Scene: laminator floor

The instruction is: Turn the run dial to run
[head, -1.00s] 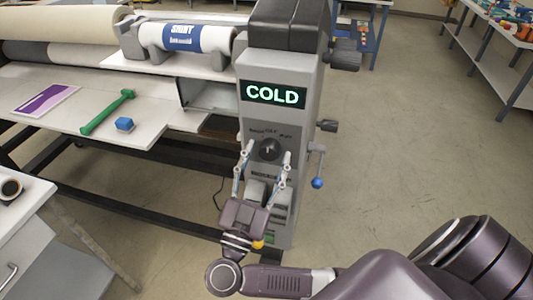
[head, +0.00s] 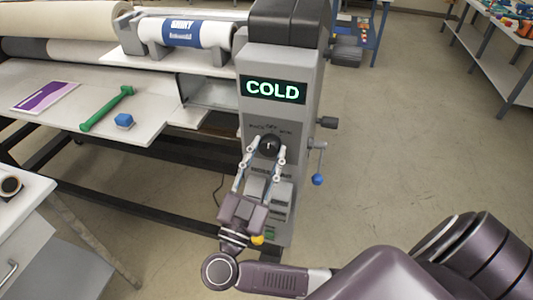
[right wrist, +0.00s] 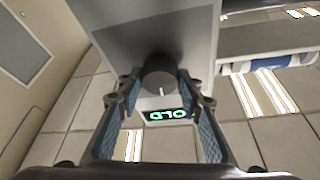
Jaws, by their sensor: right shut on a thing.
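The run dial (head: 270,145) is a round black knob on the grey front of the laminator's control post (head: 287,195), below a lit display (head: 274,90) that reads COLD. My right gripper (head: 266,154) has its two fingertips on either side of the dial and is shut on it. In the right wrist view the dial (right wrist: 160,75) sits between the fingertips, with a pale pointer mark on its face. The lettering around the dial is too small to read surely. My left gripper is not in view.
A blue-knobbed lever (head: 317,179) and dark side knobs (head: 328,123) stick out right of the post. A green tool (head: 106,108) and a blue block (head: 124,121) lie on the left table. The floor at right is clear.

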